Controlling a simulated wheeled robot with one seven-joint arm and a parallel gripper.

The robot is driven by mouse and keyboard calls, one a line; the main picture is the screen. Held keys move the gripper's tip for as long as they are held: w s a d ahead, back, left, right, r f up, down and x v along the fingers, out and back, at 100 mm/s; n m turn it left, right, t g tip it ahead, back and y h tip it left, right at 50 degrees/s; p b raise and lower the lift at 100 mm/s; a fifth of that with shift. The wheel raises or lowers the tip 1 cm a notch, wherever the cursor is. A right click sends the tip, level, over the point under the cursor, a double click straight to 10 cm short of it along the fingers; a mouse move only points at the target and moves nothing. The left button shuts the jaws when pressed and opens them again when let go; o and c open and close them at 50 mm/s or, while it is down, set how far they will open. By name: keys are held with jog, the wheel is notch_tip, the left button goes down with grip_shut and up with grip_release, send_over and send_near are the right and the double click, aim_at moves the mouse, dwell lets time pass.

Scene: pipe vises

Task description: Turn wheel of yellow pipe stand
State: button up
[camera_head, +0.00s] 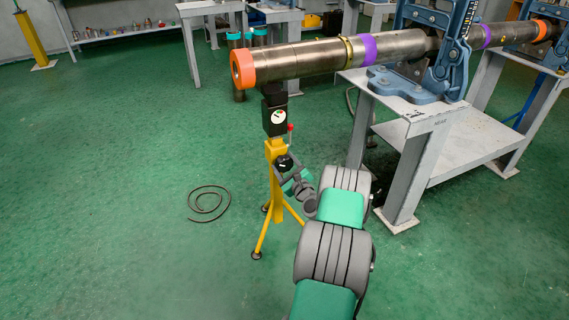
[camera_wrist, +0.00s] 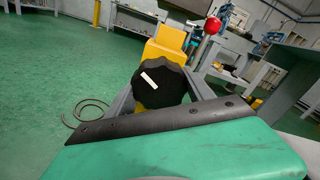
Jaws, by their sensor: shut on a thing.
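The yellow pipe stand (camera_head: 277,190) stands on tripod legs on the green floor, under the orange-ringed end of the long pipe (camera_head: 310,58). Its black wheel (camera_head: 284,163) is on the column, below a red-knobbed lever (camera_head: 290,130). In the wrist view the black wheel (camera_wrist: 161,84), with a white mark, sits between the fingers of my gripper (camera_wrist: 160,100), in front of the yellow column (camera_wrist: 168,45). My gripper (camera_head: 287,166) is shut on the wheel. The fingertips are partly hidden by the wheel and stand.
A grey table (camera_head: 415,115) with a blue pipe vise (camera_head: 440,60) stands to the right, close to my arm. A coiled dark cable (camera_head: 209,203) lies on the floor left of the stand.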

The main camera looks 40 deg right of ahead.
aim_at(286, 167)
jog(key=m+p, duration=0.1)
jog(key=m, duration=0.5)
jog(key=shift+m, duration=0.4)
jog(key=shift+a, duration=0.1)
jog(key=o, duration=1.4)
jog(key=shift+c, duration=0.2)
jog(key=shift+s, duration=0.1)
jog(key=p+v, duration=0.1)
jog(key=v, duration=0.6)
jog(key=shift+p, duration=0.3)
jog(key=shift+s+a, duration=0.15)
jog(key=shift+s, duration=0.15)
